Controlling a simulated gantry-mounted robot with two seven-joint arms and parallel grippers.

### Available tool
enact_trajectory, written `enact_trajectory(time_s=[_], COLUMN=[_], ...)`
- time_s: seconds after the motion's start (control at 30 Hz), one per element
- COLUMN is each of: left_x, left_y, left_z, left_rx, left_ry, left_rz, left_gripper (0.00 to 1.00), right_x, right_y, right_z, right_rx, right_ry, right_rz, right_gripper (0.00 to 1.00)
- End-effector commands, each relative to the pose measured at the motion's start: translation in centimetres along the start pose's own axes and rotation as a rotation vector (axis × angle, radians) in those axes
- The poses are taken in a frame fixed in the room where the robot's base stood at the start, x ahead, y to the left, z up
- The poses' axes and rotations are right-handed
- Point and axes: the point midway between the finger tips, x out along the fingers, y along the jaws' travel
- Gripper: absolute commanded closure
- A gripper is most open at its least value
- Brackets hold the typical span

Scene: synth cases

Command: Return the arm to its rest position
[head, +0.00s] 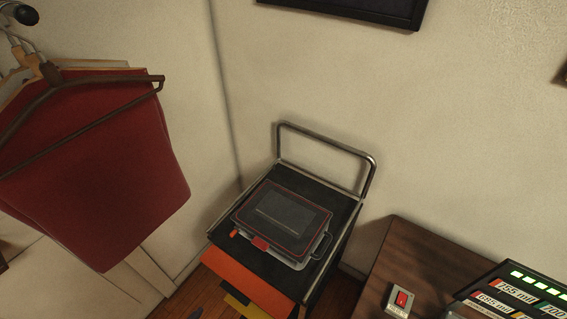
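Neither of my arms nor my grippers shows in the head view. A black and grey case (284,216) with a red edge line, a red latch and a side handle lies flat on a dark cart (325,186). The case looks closed. The cart has a metal push handle (326,152) at its back, against the wall.
A brown wooden table (424,262) stands at the lower right, with a red rocker switch box (401,299) and a panel with green lights (520,290). Red cloth (105,165) hangs on hangers at the left. Orange sheets (247,284) hang at the cart's front. A dark frame (385,8) is on the wall.

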Motion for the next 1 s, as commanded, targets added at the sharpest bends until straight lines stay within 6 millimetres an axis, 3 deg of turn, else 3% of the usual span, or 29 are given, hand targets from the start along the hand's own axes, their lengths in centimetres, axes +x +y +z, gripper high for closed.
enact_trajectory(time_s=[0.1, 0.23, 0.4, 0.43, 0.67, 1.0], left_x=[-3.3, -6.1, -8.7, -9.9, -14.0, -22.1], left_y=[-0.8, -1.2, -0.9, -1.2, -1.8, -2.9], left_z=[0.2, 1.4, 4.8, 3.2, -1.1, -9.6], left_rx=[-0.065, -0.137, -0.205, -0.203, -0.201, -0.2], left_ry=[-0.141, -0.291, -0.524, -0.512, -0.508, -0.507], left_rz=[-0.035, -0.054, -0.05, -0.051, -0.051, -0.051], left_gripper=[0.11, 0.11, 0.11, 0.11, 0.11, 0.11], right_x=[0.0, 0.0, -0.3, -2.0, -8.0, -19.2], right_y=[0.0, 0.0, 0.0, 0.0, 0.1, 0.6], right_z=[0.0, 0.0, -0.1, -0.6, -2.6, -6.2], right_rx=[-0.001, 0.0, 0.002, 0.003, 0.007, 0.009], right_ry=[0.0, 0.0, 0.0, -0.004, 0.004, 0.003], right_rz=[0.0, 0.0, -0.001, -0.002, -0.006, -0.007], right_gripper=[0.57, 0.57, 0.57, 0.57, 0.57, 0.57])
